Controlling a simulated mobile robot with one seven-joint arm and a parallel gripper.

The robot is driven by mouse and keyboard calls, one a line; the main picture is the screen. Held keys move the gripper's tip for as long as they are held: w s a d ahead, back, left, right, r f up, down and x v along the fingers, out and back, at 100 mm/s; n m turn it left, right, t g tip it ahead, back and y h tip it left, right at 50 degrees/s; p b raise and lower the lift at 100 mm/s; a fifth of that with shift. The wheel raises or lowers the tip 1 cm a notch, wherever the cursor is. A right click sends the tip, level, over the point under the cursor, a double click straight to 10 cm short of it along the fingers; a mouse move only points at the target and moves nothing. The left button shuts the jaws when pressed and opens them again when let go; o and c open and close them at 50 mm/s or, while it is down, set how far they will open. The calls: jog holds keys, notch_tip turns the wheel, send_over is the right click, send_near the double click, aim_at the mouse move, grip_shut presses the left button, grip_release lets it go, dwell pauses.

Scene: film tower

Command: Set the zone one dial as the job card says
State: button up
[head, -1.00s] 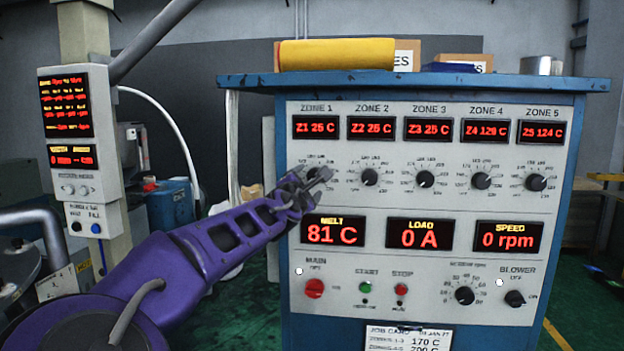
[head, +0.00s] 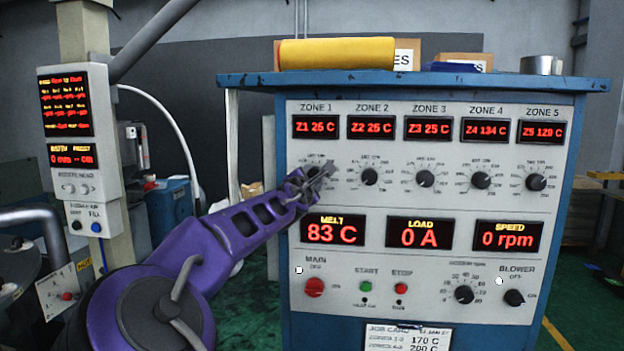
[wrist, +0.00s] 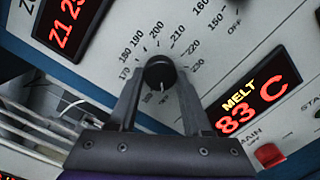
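The zone one dial (wrist: 158,74) is a black knob with numbers around it; its white mark points down in the wrist view. In the head view, it is mostly hidden behind my gripper (head: 328,170). In the wrist view, my gripper (wrist: 160,76) has one finger on each side of the knob; whether they press on it is unclear. The zone one display (head: 316,127) reads 25 C. The job card (head: 408,339), cut off at the bottom, shows 170 C on the line that seems to read zones 1-3, and 200 C below.
The zone two dial (head: 370,176) sits close to the right of my gripper. The melt display (head: 333,230) reads 83 C just below it. The red main switch (head: 314,287) is lower on the blue cabinet. A yellow roll (head: 337,53) lies on top.

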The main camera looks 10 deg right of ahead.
grip_shut()
jog(key=shift+m+b, duration=0.3)
jog(key=shift+m, duration=0.1)
jog(key=shift+f+m+b, duration=0.1)
jog(key=shift+m+b, duration=0.6)
jog(key=shift+m, duration=0.2)
jog(key=m+b, duration=0.3)
jog(key=m, duration=0.1)
jog(key=shift+m, duration=0.3)
jog(key=m, duration=0.1)
jog(key=m+b, duration=0.1)
jog(key=m, duration=0.3)
jog(key=shift+r+y, duration=0.3)
jog(key=shift+y, duration=0.1)
jog(key=m, duration=0.4)
jog(key=shift+d+m+y, duration=0.15)
jog(key=shift+m+y, duration=0.15)
